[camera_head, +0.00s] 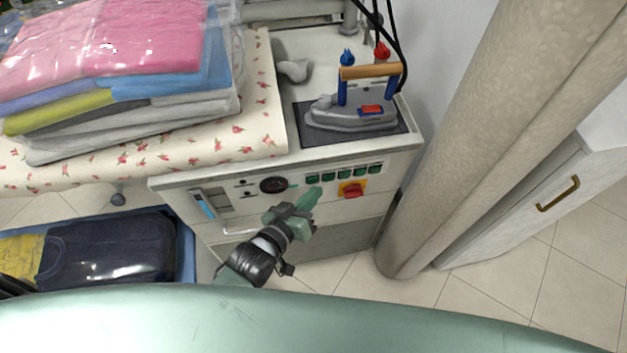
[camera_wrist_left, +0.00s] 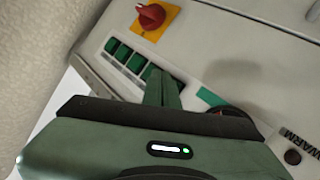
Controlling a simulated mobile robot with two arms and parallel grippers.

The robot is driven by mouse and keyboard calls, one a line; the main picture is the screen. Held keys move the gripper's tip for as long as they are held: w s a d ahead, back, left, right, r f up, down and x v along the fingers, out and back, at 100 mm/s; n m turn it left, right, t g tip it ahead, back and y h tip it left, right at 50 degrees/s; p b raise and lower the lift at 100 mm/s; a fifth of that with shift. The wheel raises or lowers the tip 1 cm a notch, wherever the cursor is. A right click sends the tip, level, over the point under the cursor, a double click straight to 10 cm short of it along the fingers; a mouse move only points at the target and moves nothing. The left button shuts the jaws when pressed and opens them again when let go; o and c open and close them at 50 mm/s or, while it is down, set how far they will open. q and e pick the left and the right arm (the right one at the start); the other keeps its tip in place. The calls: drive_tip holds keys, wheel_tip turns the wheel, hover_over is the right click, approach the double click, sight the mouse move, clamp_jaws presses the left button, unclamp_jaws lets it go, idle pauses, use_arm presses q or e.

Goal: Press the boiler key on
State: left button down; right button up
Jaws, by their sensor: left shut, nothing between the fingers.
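A row of several dark green keys (camera_head: 344,173) sits on the front panel of the ironing station, right of a round gauge (camera_head: 273,185). I cannot read which one is the boiler key. The row also shows in the left wrist view (camera_wrist_left: 123,54). My left gripper (camera_head: 309,197) is shut and empty, with its tips just below the row's left end in the head view. In the left wrist view its fingers (camera_wrist_left: 161,87) cover part of the row near the gauge end. I cannot tell whether they touch a key. My right gripper is not in view.
A red rotary switch on a yellow plate (camera_head: 352,189) sits below the keys. An iron (camera_head: 350,115) rests on a dark pad on top. Wrapped folded clothes (camera_head: 120,60) lie on the flowered board. A blue crate (camera_head: 186,250) is at lower left. A beige column (camera_head: 480,130) stands right.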

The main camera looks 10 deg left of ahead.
use_arm(q)
drive_tip(key=shift+w, duration=0.15)
idle(0.5)
drive_tip(key=shift+w+a, duration=0.15)
drive_tip(key=shift+w, duration=0.15)
idle(0.4)
drive_tip(key=shift+s+r+p, duration=0.1)
drive_tip(key=shift+s+p, duration=0.15)
drive_tip(key=shift+p, duration=0.3)
drive_tip(key=shift+s, duration=0.2)
